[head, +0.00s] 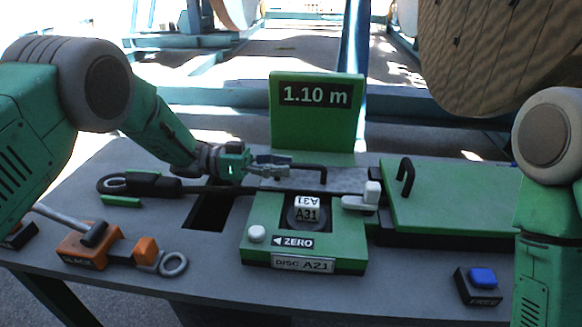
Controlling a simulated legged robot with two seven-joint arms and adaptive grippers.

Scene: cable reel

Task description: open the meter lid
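The green meter (258,215) stands mid-table with an upright panel reading 1.10 m (316,95). Its front shows a disc marked A31 (306,214), a ZERO label and a DISC A21 plate. A grey plate (350,180) with a black bar handle (312,166) lies behind the disc; this looks like the lid, lying flat. My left gripper (282,161) reaches in from the left, its fingertips at the left end of this handle. Whether the fingers hold it cannot be made out. My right arm shows at the right edge; its gripper is out of view.
A black cable (215,189) runs across the table into the meter, beside a dark slot (209,212). A green block with a black hook handle (406,172) stands right. An orange tool (95,248) lies left; a blue button (483,276) sits front right. A wooden reel (490,50) hangs behind.

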